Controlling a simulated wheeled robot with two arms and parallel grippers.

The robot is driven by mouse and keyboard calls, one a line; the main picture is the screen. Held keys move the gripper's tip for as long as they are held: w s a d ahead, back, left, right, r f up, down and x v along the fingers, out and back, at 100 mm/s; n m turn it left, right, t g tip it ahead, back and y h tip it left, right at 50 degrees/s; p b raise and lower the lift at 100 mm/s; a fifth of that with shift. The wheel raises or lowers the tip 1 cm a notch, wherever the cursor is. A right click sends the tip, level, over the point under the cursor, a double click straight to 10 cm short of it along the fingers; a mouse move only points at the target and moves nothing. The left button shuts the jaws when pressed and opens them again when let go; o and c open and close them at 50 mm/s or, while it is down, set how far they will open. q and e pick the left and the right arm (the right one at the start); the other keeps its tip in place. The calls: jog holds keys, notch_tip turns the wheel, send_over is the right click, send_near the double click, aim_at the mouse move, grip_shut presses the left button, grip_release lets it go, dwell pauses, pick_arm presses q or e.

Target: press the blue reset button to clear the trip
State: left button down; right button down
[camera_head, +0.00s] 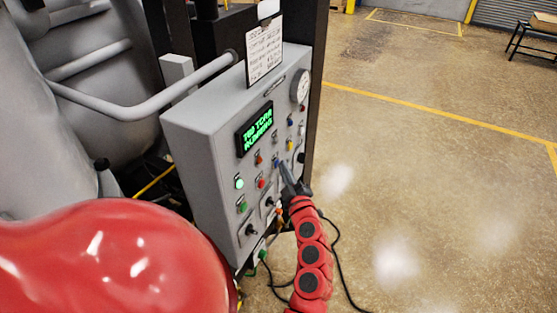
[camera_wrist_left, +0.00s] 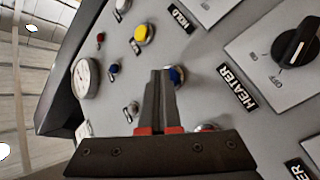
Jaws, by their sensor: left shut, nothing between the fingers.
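The grey control panel (camera_head: 205,145) fills the middle of the head view. A blue button (camera_head: 277,161) sits on its face, and the same button shows in the left wrist view (camera_wrist_left: 177,76), partly hidden behind my fingers. My left gripper (camera_head: 284,168) is shut and empty, its fingertips right at this blue button. In the left wrist view the closed fingertips (camera_wrist_left: 163,72) overlap the button's left edge; I cannot tell whether they touch it. A smaller blue control (camera_wrist_left: 115,68) sits further left there. My right gripper is not in view.
A yellow button (camera_wrist_left: 143,35), a round gauge (camera_wrist_left: 88,78) and a black heater knob (camera_wrist_left: 298,45) surround the spot. A red button (camera_wrist_left: 208,127) is partly hidden by my gripper. A grey pipe handle (camera_head: 140,108) juts out left of the panel. Open floor lies right.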

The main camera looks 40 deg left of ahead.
pick_arm(q)
jog(key=shift+d, duration=0.15)
jog(key=shift+w+d, duration=0.15)
jog(key=shift+d, duration=0.45)
jog(key=d, duration=0.2)
jog(key=w+d, duration=0.1)
jog(key=d, duration=0.2)
jog(key=shift+w, duration=0.1)
jog(key=shift+a, duration=0.1)
dwell(0.6)
